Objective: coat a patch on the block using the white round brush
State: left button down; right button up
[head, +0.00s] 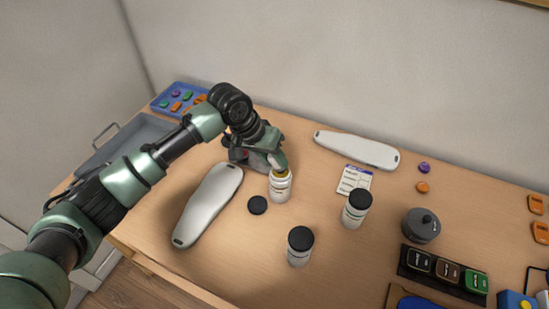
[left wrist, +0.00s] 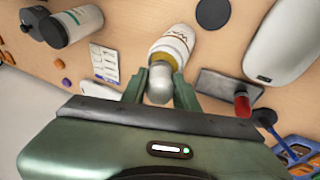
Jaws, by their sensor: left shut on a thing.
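My left gripper (head: 279,158) is shut on a pale, round-ended handle (left wrist: 160,82), seemingly the white round brush. The handle stands at the mouth of an uncapped white bottle (head: 280,188), with a yellowish band where they meet. The brush's bristles are hidden, and I cannot tell how deep they sit. The bottle also shows beyond the fingers in the left wrist view (left wrist: 175,42). A long white block (head: 208,205) lies left of the bottle, and a similar white block (head: 357,150) lies near the wall. I cannot tell which the task means. My right gripper is not in view.
A black cap (head: 258,205) lies by the bottle. Black-capped bottles (head: 299,248) (head: 354,210) and a grey pot (head: 421,225) stand to the right. A red-handled tool (left wrist: 242,104) lies near the gripper. A blue tray (head: 165,101) is at the back left. The front middle has clear table.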

pick_arm(q)
jog(key=shift+f, duration=0.65)
dwell(0.4)
jog(key=shift+s+f+p, duration=0.15)
jog(key=shift+f+p, duration=0.1)
jog(key=shift+p, duration=0.05)
dwell(2.1)
jog(key=shift+r, duration=0.1)
notch_tip(320, 180, up, 5)
jog(key=p, duration=0.5)
jog(key=shift+r+p, duration=0.9)
jog(key=shift+r, duration=0.25)
